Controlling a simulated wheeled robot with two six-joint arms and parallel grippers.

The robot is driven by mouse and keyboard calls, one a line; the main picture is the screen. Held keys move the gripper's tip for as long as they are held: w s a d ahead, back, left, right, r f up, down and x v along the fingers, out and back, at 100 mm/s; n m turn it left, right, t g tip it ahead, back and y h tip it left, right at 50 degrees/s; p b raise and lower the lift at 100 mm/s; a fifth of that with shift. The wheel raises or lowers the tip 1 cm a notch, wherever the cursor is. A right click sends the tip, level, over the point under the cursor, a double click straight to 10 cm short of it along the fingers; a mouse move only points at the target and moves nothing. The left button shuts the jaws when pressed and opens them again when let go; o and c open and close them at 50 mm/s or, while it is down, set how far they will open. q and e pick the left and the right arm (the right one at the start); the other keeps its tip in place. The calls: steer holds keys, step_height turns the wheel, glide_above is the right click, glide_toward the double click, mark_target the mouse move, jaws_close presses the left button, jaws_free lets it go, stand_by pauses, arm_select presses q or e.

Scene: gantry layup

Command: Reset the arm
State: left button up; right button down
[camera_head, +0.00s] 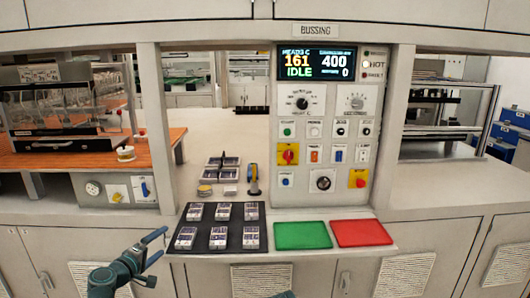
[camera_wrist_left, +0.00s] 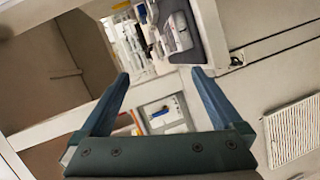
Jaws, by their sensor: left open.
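My left gripper (camera_head: 160,243) is at the lower left of the head view, in front of the bench edge and left of the black tray. Its jaws are apart with nothing between them. In the left wrist view the same gripper (camera_wrist_left: 161,74) shows two spread blue fingers, with the tray's modules beyond them, clear of the fingertips. A small teal piece at the bottom edge of the head view may be part of my right arm; my right gripper does not show.
A black tray (camera_head: 212,243) holds several grey modules. Right of it lie a green mat (camera_head: 302,236) and a red mat (camera_head: 361,233). A control panel (camera_head: 330,130) reading IDLE stands behind. Small parts and a yellow-handled tool (camera_head: 253,180) lie behind the tray. Cabinet doors are below.

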arm_select(q)
steer(key=s+d+f+m+g+h+p, duration=0.1)
steer(key=s+d+f+m+g, duration=0.2)
steer(key=d, duration=0.5)
steer(key=s+d+f+m+g+p, duration=0.1)
steer(key=s+d+f+m+g, duration=0.25)
steer(key=d, duration=0.45)
steer(key=s+d+f+m+g+h+p, duration=0.1)
steer(key=s+d+f+m+g, duration=0.2)
steer(key=d, duration=0.5)
steer(key=s+d+f+m+g+y+p, duration=0.2)
steer(key=s+m+g+y, duration=0.4)
steer(key=s, duration=1)
steer(key=shift+s+d+y+p, duration=0.2)
steer(key=shift+d+y+p, duration=0.25)
steer(key=shift+y, duration=0.45)
